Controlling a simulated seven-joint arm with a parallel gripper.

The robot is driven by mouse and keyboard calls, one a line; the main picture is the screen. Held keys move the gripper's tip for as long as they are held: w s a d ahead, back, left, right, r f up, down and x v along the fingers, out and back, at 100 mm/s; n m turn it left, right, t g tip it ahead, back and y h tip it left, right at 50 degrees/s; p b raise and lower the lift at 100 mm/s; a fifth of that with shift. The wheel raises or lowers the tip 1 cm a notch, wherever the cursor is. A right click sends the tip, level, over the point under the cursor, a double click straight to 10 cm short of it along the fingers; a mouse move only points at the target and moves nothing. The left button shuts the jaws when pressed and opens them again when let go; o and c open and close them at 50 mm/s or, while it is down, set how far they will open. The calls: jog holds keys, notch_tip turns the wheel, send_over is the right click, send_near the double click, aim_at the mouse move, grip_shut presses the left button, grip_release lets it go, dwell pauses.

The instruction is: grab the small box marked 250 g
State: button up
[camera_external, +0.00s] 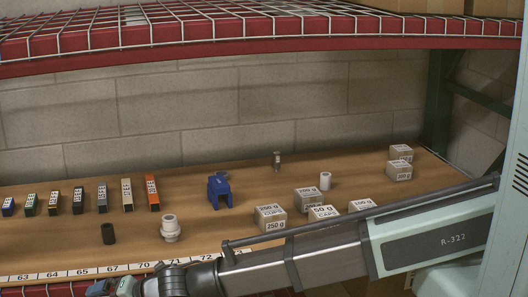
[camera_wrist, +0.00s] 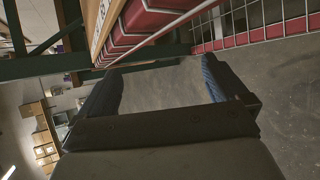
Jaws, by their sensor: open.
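The small box marked 250 g (camera_external: 271,218) is pale with a white label and sits near the front edge of the wooden shelf, right of centre, in the external view. Its top label looks like 200 g, but the print is small. My gripper (camera_wrist: 160,85) is open and empty in the wrist view, with blue pads on its fingers and only grey floor between them. In the external view my gripper is low at the left, in front of the shelf edge, partly cut off by the frame and well left of the box. The box is not in the wrist view.
Similar boxes stand close by: one behind (camera_external: 308,199), one marked 50 g (camera_external: 322,213) and one marked 100 g (camera_external: 362,205). A blue part (camera_external: 219,190) and white fitting (camera_external: 170,229) stand left of the box. A red-beamed wire shelf (camera_external: 200,32) hangs above.

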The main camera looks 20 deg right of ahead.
notch_tip(320, 180, up, 9)
jog(key=w+a+y, duration=0.3)
jog(key=w+d+r+m+t+h, duration=0.1)
jog(key=w+d+r+m, duration=0.2)
jog(key=w+m, duration=0.15)
jog(key=w+d+r+m+t+h, duration=0.1)
jog(key=w+d+r+m, duration=0.25)
jog(key=w, duration=0.25)
jog(key=w+d+r+m, duration=1.5)
jog(key=w+d+m, duration=0.3)
jog(key=w+d+r+m+y, duration=0.2)
jog(key=w+d+r+m, duration=0.3)
jog(key=d+r+m, duration=0.6)
jog(key=n+g+h, duration=0.5)
jog(key=g+h, duration=0.4)
jog(key=h, duration=0.4)
send_over(271, 210)
notch_tip(271, 210, down, 21)
jog(key=f, duration=0.8)
jog(key=shift+w+d+f, duration=0.2)
jog(key=shift+s+a+f, duration=0.1)
jog(key=shift+a+f, duration=0.05)
jog(key=shift+f, duration=1.2)
jog(key=shift+s+a+f, duration=0.1)
jog(key=shift+f, duration=1.25)
jog(key=c, duration=1.2)
